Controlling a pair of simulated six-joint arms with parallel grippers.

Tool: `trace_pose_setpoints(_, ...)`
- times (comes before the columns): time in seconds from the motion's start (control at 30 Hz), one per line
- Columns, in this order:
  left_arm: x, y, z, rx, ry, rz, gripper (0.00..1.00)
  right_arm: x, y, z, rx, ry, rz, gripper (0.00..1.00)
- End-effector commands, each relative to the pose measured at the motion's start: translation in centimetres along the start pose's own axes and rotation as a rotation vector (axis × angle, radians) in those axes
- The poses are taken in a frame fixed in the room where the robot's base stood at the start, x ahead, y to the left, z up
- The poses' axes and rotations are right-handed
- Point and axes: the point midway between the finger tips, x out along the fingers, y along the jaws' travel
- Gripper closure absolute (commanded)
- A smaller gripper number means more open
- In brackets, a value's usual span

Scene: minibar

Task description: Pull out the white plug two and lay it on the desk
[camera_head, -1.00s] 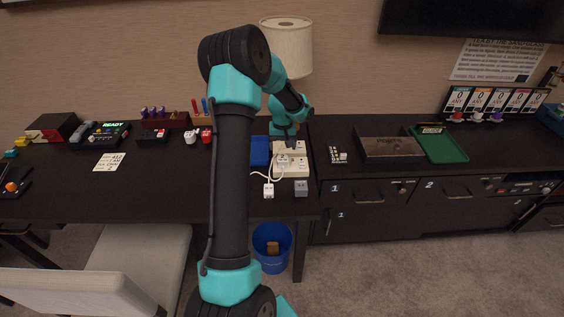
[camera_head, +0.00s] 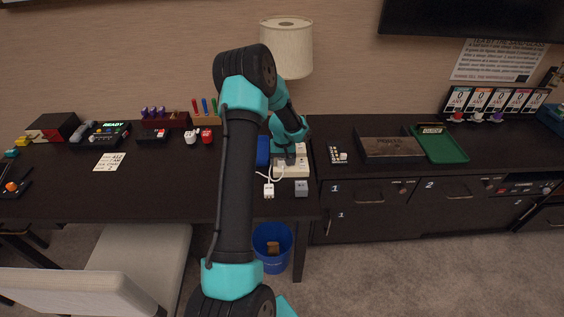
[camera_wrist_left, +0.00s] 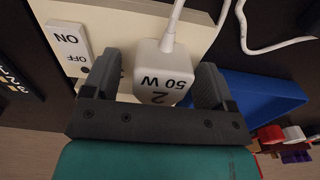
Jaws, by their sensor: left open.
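The white plug two (camera_wrist_left: 160,72), marked "2 50 W", sits on the cream power strip (camera_wrist_left: 110,22) in the left wrist view, with its white cable running up from it. My left gripper (camera_wrist_left: 162,85) is open, with one finger on each side of the plug. A small gap shows beside the right finger; contact at the left finger is hard to tell. In the head view my left gripper (camera_head: 290,158) is over the strip (camera_head: 300,170) and hides most of the plug. The dark desk (camera_head: 170,190) has bare top left of the strip. My right gripper is not seen.
A loose white plug (camera_head: 268,190) and a grey cube (camera_head: 301,188) lie at the desk's front edge. A blue tray (camera_head: 263,151) is beside the strip. An ON/OFF switch (camera_wrist_left: 68,46) is near the left finger. A lamp (camera_head: 287,48) stands behind.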

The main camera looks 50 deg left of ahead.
Motion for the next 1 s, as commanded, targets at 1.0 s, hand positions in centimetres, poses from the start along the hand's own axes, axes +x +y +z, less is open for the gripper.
trace_pose_setpoints(1.0, -0.04, -0.01, 0.0, 0.0, 0.0, 0.0, 0.39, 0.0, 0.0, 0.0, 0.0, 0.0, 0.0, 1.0)
